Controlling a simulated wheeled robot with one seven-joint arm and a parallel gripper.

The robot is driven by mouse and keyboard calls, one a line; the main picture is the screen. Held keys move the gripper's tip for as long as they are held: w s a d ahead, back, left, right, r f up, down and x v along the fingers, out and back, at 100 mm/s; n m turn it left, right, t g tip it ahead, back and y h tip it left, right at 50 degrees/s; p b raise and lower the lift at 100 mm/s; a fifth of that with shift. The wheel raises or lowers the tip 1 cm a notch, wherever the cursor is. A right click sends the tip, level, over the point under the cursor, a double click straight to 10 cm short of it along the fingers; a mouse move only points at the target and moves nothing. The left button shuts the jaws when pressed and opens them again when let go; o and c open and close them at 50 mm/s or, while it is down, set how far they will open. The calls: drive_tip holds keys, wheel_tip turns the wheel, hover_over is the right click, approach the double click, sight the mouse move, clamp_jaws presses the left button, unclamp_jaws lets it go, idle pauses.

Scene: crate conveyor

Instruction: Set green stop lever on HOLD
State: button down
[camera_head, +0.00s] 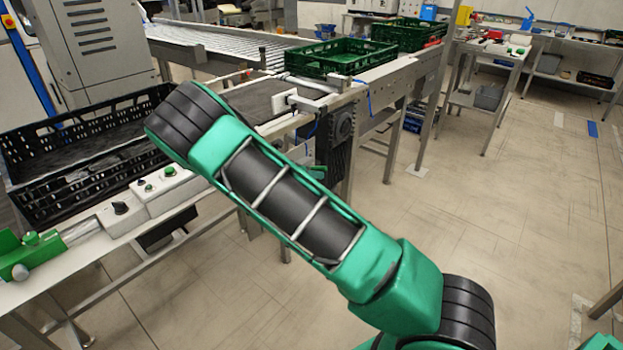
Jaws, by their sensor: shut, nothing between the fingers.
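A green lever assembly (34,252) sits on the conveyor's front rail at the far left edge of the view. It has a green block with a small knob on top, a grey ball end low at the left and a grey cylinder to its right. The picture cuts off its left side. No HOLD mark can be read, so I cannot tell its setting. My green and black arm crosses the middle of the view from lower right to upper left.
A control box (165,193) with a black rotary switch and small buttons stands on the rail, right of the lever. A black crate (100,178) lies on the conveyor behind it. Green crates (340,57) stand farther back.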

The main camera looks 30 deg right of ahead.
drive_tip(key=v, duration=1)
drive_tip(key=shift+a+r, duration=0.2)
drive_tip(key=shift+a, duration=0.1)
drive_tip(key=s+d+r+m+g+y, duration=0.2)
drive_tip(key=s+d+r+m+y, duration=0.1)
drive_tip(key=s+d+m, duration=0.45)
drive_tip(key=s+d+r+m+g+y, duration=0.2)
drive_tip(key=s+d+r+m+y, duration=0.15)
drive_tip(key=s+m, duration=0.6)
drive_tip(key=s+a+r+m+y, duration=0.1)
drive_tip(key=s+r+m+y, duration=0.1)
drive_tip(key=s+m, duration=0.5)
drive_tip(key=s+a+r+m+t+y, duration=0.1)
drive_tip(key=s+m, duration=0.6)
drive_tip(key=s, duration=1.3)
wheel_tip(320, 180, up, 4)
drive_tip(key=a+y, duration=0.1)
drive_tip(key=y, duration=0.1)
drive_tip(key=shift+f+y, duration=0.2)
drive_tip(key=shift+y, duration=0.15)
